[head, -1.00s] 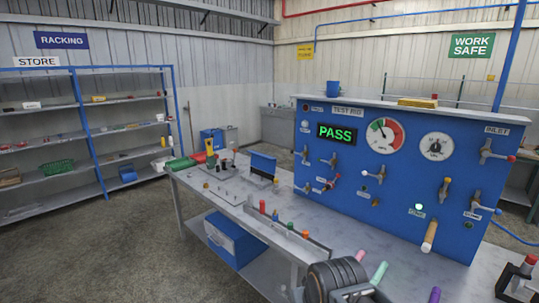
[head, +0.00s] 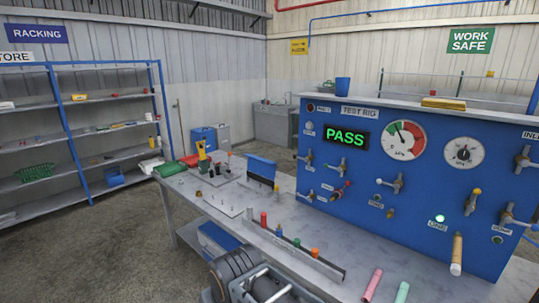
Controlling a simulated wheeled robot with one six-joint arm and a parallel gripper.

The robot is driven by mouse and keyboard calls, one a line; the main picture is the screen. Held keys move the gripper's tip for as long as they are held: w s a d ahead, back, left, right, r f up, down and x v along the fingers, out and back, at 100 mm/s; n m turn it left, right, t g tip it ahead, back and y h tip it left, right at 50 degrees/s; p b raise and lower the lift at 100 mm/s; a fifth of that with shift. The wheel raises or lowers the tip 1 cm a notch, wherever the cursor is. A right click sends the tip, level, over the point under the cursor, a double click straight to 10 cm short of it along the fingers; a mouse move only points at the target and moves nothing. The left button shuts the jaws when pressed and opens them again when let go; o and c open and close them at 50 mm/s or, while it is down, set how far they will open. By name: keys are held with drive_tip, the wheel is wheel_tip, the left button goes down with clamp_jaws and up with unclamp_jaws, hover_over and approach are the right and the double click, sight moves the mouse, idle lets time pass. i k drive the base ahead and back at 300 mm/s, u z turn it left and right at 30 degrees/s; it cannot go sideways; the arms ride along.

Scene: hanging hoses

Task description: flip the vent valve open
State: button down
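The blue test rig panel (head: 345,175) stands on the bench at the right, with several small lever valves on its face. Their labels are too small to read, so I cannot tell which is the vent valve. A lower-right valve (head: 508,217) has a grey lever and a label below it. A yellow-tipped valve (head: 472,202) is left of it. A red-tipped valve (head: 341,191) and another grey lever valve (head: 391,183) sit further left. A dark ridged part with a grey frame, seemingly my gripper end (head: 262,285), shows at the bottom edge, apart from the panel. Its fingertips cannot be made out.
The display (head: 345,138) reads PASS. A wooden-handled lever (head: 457,254) hangs at the panel's lower right. Pink (head: 372,284) and mint (head: 402,292) grips stand at the bench front. A rail (head: 290,249) holds small coloured parts. The bench between rail and panel is mostly clear.

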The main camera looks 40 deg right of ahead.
sight(305, 159)
drive_tip(key=z, duration=0.2)
drive_tip(key=i, duration=0.7)
drive_tip(key=z, duration=1)
drive_tip(key=i, duration=0.45)
drive_tip(key=u, duration=0.15)
drive_tip(key=k, duration=0.7)
drive_tip(key=u, duration=0.65)
drive_tip(key=i, duration=1.1)
drive_tip(key=z, duration=0.75)
